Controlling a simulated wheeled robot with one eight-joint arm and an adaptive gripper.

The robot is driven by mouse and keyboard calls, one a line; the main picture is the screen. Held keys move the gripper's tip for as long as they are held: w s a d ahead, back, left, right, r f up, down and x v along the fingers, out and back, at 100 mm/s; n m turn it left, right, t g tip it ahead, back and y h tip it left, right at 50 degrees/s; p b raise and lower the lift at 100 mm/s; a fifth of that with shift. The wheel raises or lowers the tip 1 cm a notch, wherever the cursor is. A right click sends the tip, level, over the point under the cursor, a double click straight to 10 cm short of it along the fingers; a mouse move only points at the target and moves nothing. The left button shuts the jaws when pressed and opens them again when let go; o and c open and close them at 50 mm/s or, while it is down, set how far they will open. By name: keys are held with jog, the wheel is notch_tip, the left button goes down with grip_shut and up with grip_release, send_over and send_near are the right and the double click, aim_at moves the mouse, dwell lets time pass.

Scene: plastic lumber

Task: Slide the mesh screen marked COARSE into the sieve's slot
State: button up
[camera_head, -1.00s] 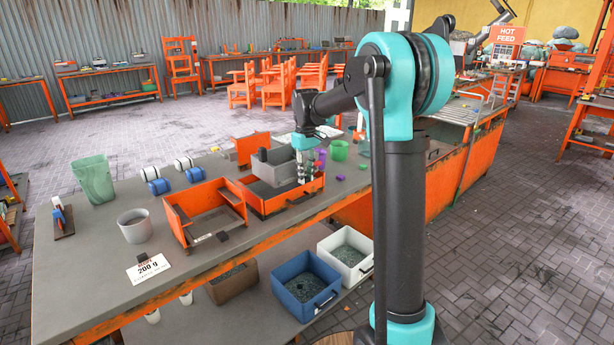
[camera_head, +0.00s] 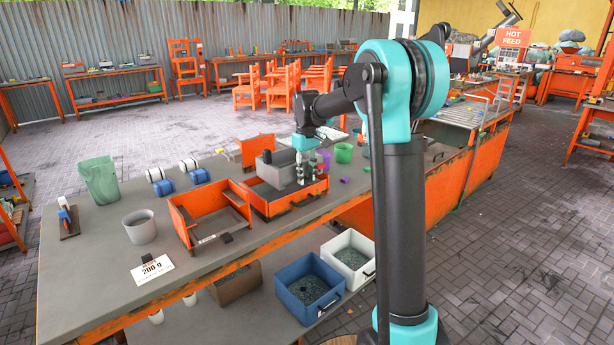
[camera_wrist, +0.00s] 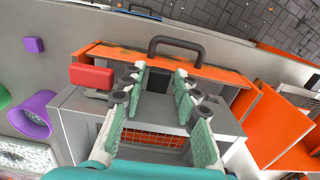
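A grey box-shaped unit (camera_head: 278,168), which looks like the sieve, stands in an orange tray (camera_head: 262,202) on the bench. The wrist view shows the unit's grey top (camera_wrist: 80,115) and an orange mesh (camera_wrist: 155,140) inside an opening. A red block (camera_wrist: 92,76) sits at its far left corner. My gripper (camera_head: 303,178) is over the unit's right end in the head view. No COARSE marking is legible, so I cannot identify that screen.
A dark handle (camera_wrist: 176,46) is on the tray's orange side. A second orange tray (camera_head: 208,218) stands to the left. A purple cup (camera_wrist: 32,117) and a green cup (camera_head: 343,152) are close by. A "200 g" card (camera_head: 152,269) lies at the front left.

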jog(key=shift+o, duration=1)
jog(key=shift+r, duration=0.1)
notch_tip(320, 180, up, 12)
jog(key=s+d+f+m+t, duration=0.2)
jog(key=s+d+f, duration=0.4)
jog(key=s+f, duration=0.7)
jog(key=s+d+f+m+t, duration=0.2)
jog(key=s+d+f+m, duration=0.3)
jog(key=s+f, duration=0.9)
jog(key=s+d, duration=0.1)
jog(key=s, duration=0.5)
jog(key=shift+f, duration=0.15)
jog(key=shift+o, duration=0.2)
